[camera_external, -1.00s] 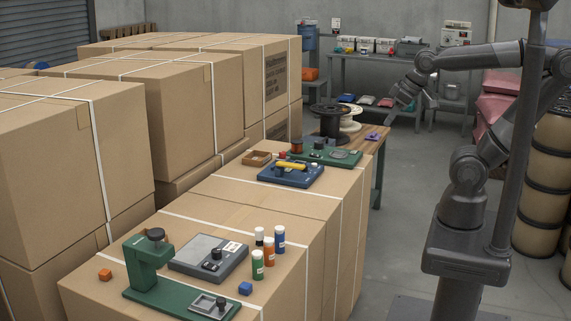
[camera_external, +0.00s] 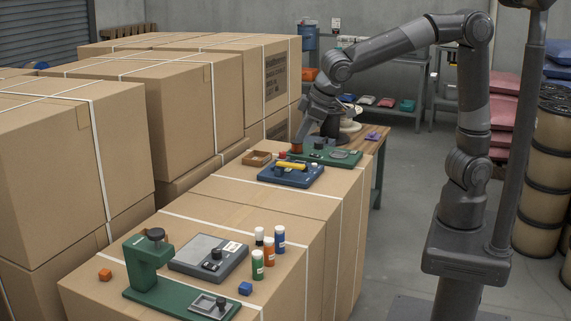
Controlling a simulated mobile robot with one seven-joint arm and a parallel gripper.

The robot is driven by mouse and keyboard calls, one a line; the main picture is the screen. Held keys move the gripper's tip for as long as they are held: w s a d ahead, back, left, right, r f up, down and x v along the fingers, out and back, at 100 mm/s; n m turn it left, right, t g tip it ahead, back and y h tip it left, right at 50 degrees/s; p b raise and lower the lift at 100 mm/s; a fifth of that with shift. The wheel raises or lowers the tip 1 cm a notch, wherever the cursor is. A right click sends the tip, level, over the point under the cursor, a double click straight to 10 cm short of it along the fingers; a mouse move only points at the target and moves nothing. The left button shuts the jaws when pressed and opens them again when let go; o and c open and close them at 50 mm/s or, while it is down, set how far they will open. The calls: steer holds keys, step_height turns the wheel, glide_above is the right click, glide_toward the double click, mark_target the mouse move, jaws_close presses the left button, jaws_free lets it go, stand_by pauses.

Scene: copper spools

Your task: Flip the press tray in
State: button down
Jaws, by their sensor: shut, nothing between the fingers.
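The green press (camera_external: 147,268) stands at the front left of the near cardboard boxes, with a dark round knob on top. A small grey tray (camera_external: 203,306) with a dark knob lies at the right end of its green base, out to the side of the press head. My gripper (camera_external: 299,138) is far from the press, at the back end of the box row. It points down, shut and empty, just above or beside a small copper-brown spool (camera_external: 297,149); whether it touches cannot be told.
A grey panel device (camera_external: 208,257) and several capped tubes (camera_external: 269,252) stand near the press, with orange (camera_external: 105,274) and blue (camera_external: 245,288) blocks. A blue device (camera_external: 291,174), brown tray (camera_external: 257,159) and green board (camera_external: 335,157) sit farther back. Tall boxes line the left.

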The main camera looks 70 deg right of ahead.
steer(key=w+a+f+n, duration=0.2)
steer(key=a+f, duration=0.2)
steer(key=a, duration=0.7)
steer(key=s+a+f+n, duration=0.1)
steer(key=s+a+f, duration=0.2)
steer(key=a, duration=0.7)
steer(key=s+a+f+n+t+y, duration=0.1)
steer(key=s+a+f+n, duration=0.1)
steer(key=s+a+f, duration=0.2)
steer(key=s+a+f+n, duration=0.1)
steer(key=s+a+f, duration=0.3)
steer(key=a, duration=1.2)
step_height(320, 180, down, 4)
steer(key=shift+s+a+f+t, duration=0.15)
steer(key=shift+s+a+t, duration=0.1)
steer(key=shift+a+t, duration=0.05)
glide_toward(220, 314)
step_height(220, 314, down, 3)
steer(key=s+a, duration=0.1)
steer(key=a, duration=0.1)
steer(key=shift+w+d+f, duration=0.1)
steer(key=shift+w+d, duration=0.15)
steer(key=shift+w, duration=0.2)
steer(key=shift+w+d+f, duration=0.1)
steer(key=shift+w+d, duration=0.2)
steer(key=shift+w, duration=0.15)
steer(key=shift+w+d, duration=0.35)
steer(key=shift+w, duration=0.4)
